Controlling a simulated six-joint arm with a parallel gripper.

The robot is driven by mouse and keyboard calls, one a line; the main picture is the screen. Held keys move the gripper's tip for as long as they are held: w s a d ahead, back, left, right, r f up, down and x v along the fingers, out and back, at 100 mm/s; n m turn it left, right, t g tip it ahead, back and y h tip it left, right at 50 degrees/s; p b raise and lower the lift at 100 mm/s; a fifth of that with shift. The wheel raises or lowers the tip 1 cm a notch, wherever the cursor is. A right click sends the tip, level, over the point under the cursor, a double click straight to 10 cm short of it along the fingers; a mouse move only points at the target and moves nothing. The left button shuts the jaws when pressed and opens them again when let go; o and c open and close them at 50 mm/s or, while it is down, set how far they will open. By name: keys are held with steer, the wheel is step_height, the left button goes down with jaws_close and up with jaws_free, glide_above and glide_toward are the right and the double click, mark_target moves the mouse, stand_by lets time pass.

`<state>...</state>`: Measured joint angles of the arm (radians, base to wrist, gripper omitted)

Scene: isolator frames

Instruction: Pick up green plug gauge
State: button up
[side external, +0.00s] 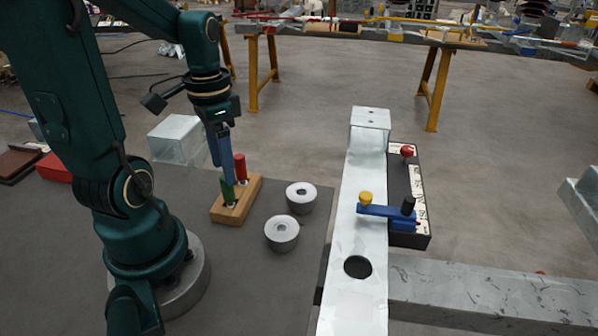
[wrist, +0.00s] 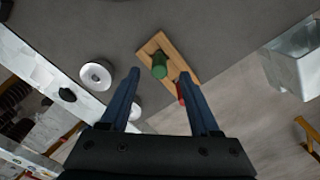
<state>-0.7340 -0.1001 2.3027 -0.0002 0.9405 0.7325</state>
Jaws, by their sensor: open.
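The green plug gauge (side external: 227,192) stands upright in a wooden block (side external: 248,197) on the dark table. In the wrist view the green gauge (wrist: 159,66) shows in line with the gap between my fingertips. My gripper (side external: 225,173) is open and empty, pointing down over the green gauge, with its fingertips close to the gauge's top. In the side view the fingers overlap the gauge, so I cannot tell whether they touch it. A red plug gauge (side external: 240,166) stands in the same block, and my right finger partly hides it in the wrist view.
Two grey metal rings (side external: 282,231) stand right of the block. A pale metal bar (side external: 350,302) with a hole and a blue lever (side external: 386,213) lies beyond the table's right edge. A whitish box (side external: 178,142) stands behind. The table in front of the block is clear.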

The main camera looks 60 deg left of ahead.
mark_target(229, 200)
steer(key=shift+f, duration=2.3)
jaws_close()
